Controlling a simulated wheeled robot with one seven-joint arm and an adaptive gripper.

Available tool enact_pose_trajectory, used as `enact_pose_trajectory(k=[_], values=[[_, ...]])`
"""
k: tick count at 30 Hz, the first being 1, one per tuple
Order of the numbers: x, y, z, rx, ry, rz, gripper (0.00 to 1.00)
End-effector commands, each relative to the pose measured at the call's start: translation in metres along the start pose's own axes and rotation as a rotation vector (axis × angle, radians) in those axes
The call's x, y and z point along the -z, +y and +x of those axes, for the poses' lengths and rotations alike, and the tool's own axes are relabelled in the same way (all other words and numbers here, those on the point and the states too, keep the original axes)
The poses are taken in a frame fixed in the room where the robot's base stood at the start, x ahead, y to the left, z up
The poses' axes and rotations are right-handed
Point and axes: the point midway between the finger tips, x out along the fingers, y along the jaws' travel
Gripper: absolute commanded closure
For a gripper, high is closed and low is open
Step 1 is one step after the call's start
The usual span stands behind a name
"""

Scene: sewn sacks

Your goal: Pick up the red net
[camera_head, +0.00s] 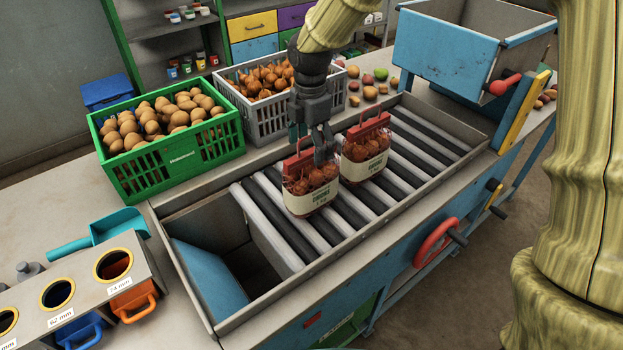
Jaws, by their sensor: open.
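Two red net sacks with red tops and pale label bands stand on the roller conveyor (413,195). The front-left net sack (313,178) is under my gripper, and the back-right net sack (366,150) is close beside it. My gripper (311,148) is open and points down at the top of the front-left sack. One finger overlaps that sack's red top in the picture. I cannot tell whether the fingers touch it, and part of the top is hidden behind them.
A green crate of potatoes (195,150) and a grey crate of onions (257,125) stand behind the conveyor. A blue hopper (440,58) is at the back right. An open chute (212,282) lies at the conveyor's left end, near a teal scoop (118,225).

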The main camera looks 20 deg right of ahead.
Motion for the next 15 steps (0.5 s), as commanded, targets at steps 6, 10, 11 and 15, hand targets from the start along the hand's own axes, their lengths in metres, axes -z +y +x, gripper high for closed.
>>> enact_pose_trajectory(k=[6,10,11,15], values=[[-0.002,0.000,0.023,0.002,0.001,0.001,0.21],[-0.003,0.001,0.031,0.000,0.000,0.001,0.21],[-0.003,0.001,0.032,0.000,0.000,0.001,0.21],[-0.003,0.001,0.033,-0.001,0.000,0.001,0.21]])
